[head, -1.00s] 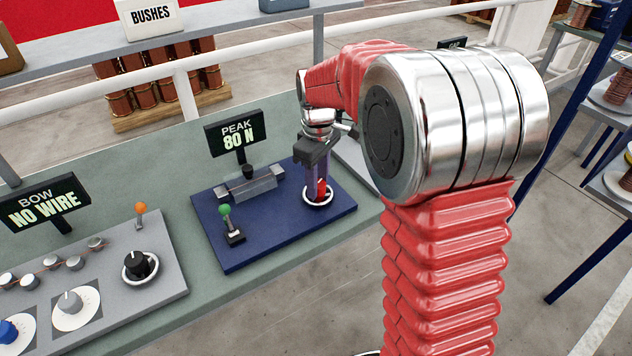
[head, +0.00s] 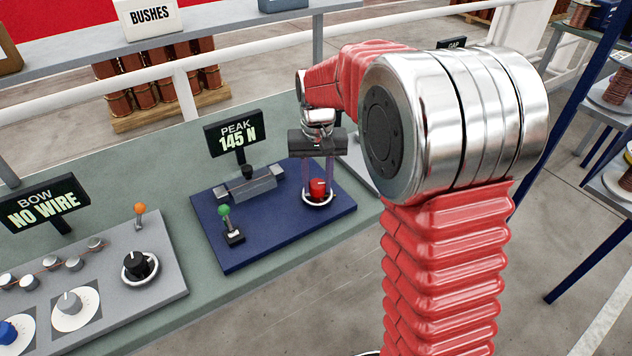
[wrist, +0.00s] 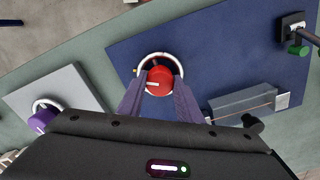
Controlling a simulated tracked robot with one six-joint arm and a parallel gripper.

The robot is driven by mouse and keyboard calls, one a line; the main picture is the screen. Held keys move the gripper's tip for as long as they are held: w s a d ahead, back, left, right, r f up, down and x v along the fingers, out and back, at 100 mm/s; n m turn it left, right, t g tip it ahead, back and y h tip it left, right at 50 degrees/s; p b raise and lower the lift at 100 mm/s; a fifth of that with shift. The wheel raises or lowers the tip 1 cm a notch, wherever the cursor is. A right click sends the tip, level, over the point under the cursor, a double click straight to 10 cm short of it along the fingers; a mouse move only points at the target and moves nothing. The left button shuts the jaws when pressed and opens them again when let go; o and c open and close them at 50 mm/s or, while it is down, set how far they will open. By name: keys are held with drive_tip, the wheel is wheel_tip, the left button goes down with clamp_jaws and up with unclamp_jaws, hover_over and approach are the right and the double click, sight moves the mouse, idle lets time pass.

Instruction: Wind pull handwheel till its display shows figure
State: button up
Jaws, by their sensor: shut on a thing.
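The pull handwheel is a red knob (head: 317,188) inside a pale ring on the blue panel (head: 250,249). My gripper (head: 318,184) points down over it, its two purple fingers shut on the knob from either side. In the wrist view the red knob (wrist: 159,81) sits between the fingertips, with a pale pointer mark aimed left. The display (head: 235,133) behind the panel reads PEAK 145 N.
A green-topped lever (head: 226,217) and a grey wire clamp block (head: 249,185) stand left of the knob. A grey panel (head: 157,281) with knobs and a BOW display (head: 42,204) reading NO WIRE lie further left. A rail and shelf run behind.

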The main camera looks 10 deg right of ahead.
sight(317, 183)
drive_tip(key=m, duration=0.4)
drive_tip(key=shift+s+d+f+m, duration=0.1)
drive_tip(key=shift+m, duration=1.8)
drive_tip(key=o, duration=1)
drive_tip(key=shift+o, duration=0.2)
drive_tip(key=shift+r, duration=0.7)
wheel_tip(317, 183, up, 12)
drive_tip(key=shift+r, duration=0.2)
